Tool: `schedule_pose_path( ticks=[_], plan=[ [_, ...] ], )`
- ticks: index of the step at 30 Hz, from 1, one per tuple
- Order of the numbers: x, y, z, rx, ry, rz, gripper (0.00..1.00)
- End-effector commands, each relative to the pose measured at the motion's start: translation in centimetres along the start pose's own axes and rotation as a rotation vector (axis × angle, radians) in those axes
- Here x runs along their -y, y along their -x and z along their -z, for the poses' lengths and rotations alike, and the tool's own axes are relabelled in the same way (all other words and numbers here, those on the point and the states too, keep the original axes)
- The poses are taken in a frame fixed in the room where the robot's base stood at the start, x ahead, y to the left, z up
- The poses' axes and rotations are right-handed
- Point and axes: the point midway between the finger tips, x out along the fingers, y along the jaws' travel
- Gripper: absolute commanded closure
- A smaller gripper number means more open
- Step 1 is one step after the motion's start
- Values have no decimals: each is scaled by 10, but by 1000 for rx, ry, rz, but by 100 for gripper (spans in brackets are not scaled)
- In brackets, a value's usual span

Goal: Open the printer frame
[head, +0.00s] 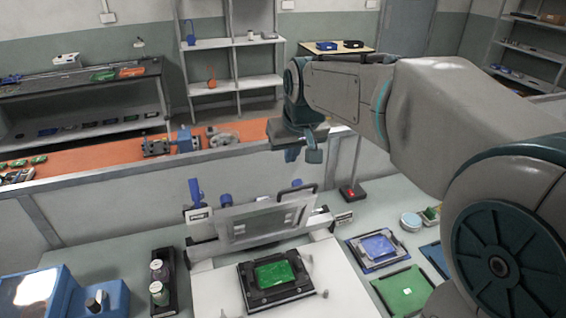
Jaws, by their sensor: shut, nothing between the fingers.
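The printer frame (265,224) is a grey rectangular plate with a dark handle (300,187) at its upper right edge. It stands tilted up at the back of the white printer bed (210,292), not flat over it. A green board (274,272) lies in a black holder (257,297) on the bed, uncovered in front of the frame. My gripper (303,155) is above and behind the handle in the picture, with a visible gap below it. It is shut and empty, pointing down.
Blue and green boards in trays (377,246) lie on the grey table to the right. A red-lit stand (351,192) is behind them. A black rack with bottles (160,282) and a blue device (50,295) stand to the left. A low partition (110,180) runs behind the table.

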Motion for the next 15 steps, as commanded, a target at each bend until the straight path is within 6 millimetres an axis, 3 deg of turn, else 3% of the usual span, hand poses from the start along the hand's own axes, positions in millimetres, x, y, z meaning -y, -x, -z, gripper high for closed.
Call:
schedule_pose_path(
  ticks=[4,11,15],
  plan=[
    [8,-4,18,-7,18,10,100],
    [8,-21,18,-8,19,10,100],
    [8,-44,17,-6,18,10,100]
  ],
)
